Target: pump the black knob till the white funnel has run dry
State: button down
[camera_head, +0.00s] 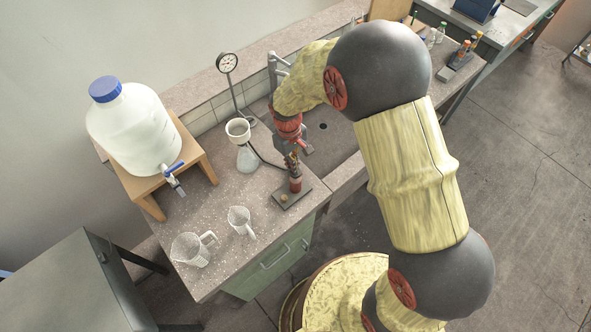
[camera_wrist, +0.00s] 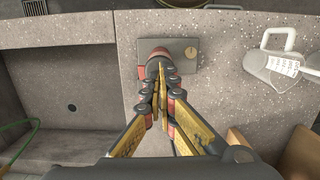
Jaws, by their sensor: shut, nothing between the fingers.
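The white funnel (camera_head: 238,128) sits upright on a clear flask (camera_head: 247,158) on the bench. Whether liquid is in the funnel is too small to tell. The hand pump has a red body (camera_head: 296,184) on a dark grey base plate (camera_head: 290,198) near the bench's front edge. My gripper (camera_head: 293,166) points down right over the pump. In the wrist view its shut fingertips (camera_wrist: 161,70) cover the top of the red body, which shows around them.
A pressure gauge (camera_head: 228,63) stands behind the funnel. A dark hose runs from the flask towards the pump. A large white carboy (camera_head: 135,130) stands on a wooden stand (camera_head: 203,160) at left. Two clear jugs (camera_head: 190,249) (camera_head: 240,221) stand in front. A sink (camera_head: 330,130) lies to the right.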

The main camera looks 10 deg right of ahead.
notch_tip(320, 180, down, 2)
jog(key=shift+f+b, duration=0.1)
jog(key=shift+b, duration=0.35)
jog(key=shift+w+a+r, duration=0.1)
jog(key=shift+r, duration=0.25)
jog(key=shift+w+a+r+p, duration=0.25)
jog(key=shift+w+a, duration=0.15)
jog(key=shift+w, duration=0.15)
jog(key=shift+w+a+r+p, duration=0.15)
jog(key=shift+w+a+p, duration=0.1)
jog(key=shift+w+a, duration=0.25)
jog(key=shift+d+r, duration=0.1)
notch_tip(320, 180, up, 12)
jog(key=w, duration=0.1)
jog(key=shift+a, duration=0.35)
jog(key=shift+w, duration=0.1)
